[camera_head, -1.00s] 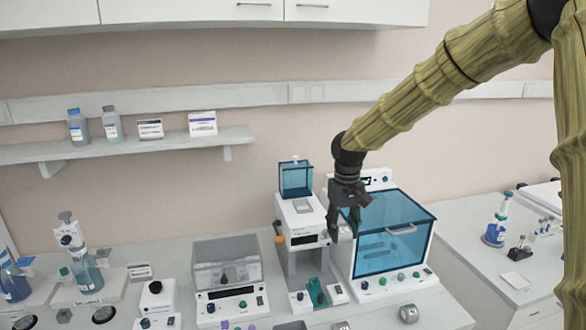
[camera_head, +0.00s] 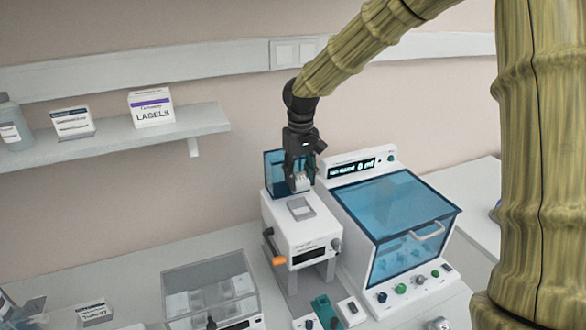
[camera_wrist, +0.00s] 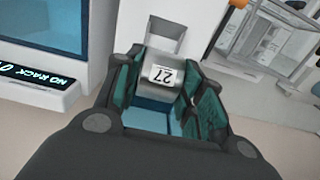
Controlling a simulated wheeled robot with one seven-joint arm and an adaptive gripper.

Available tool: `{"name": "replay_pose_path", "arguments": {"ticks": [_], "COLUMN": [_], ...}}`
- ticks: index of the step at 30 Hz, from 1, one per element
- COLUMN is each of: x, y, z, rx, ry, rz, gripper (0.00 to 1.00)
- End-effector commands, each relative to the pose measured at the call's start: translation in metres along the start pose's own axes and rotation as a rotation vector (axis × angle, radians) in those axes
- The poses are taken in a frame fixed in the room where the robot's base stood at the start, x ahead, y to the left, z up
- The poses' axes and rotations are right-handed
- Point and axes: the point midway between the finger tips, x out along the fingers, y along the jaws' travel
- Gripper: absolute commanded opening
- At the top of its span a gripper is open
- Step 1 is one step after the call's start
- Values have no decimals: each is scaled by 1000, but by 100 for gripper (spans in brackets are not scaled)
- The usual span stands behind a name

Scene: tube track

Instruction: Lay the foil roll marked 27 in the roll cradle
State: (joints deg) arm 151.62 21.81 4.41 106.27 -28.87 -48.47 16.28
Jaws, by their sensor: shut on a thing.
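My gripper (camera_head: 300,172) is shut on a silvery foil roll; the roll (camera_wrist: 163,75) shows a white label marked 27, upside down in the wrist view. In the head view the roll (camera_head: 302,183) hangs below the fingers, in front of a blue see-through box (camera_head: 274,165) at the back top of a white machine (camera_head: 293,235). Blue also shows below the roll in the wrist view. The roll cradle is not clearly visible; the blue box may cover or contain it. I cannot tell whether the roll touches anything.
A grey framed opening (camera_head: 300,208) lies on the machine's top, in front of the roll. A cabinet with a blue window (camera_head: 405,225) stands close on the right. A clear-lidded box (camera_head: 210,285) stands left. Another roll (camera_head: 440,324) lies on the bench front.

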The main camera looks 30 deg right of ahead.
Motion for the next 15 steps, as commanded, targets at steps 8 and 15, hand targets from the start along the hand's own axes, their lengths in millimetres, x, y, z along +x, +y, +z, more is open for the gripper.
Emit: {"name": "replay_pose_path", "arguments": {"ticks": [8,15], "x": [10,28], "y": [4,4], "z": [0,-2], "rx": [6,5], "ry": [-2,-5], "rz": [-1,0], "gripper": [14,14]}}
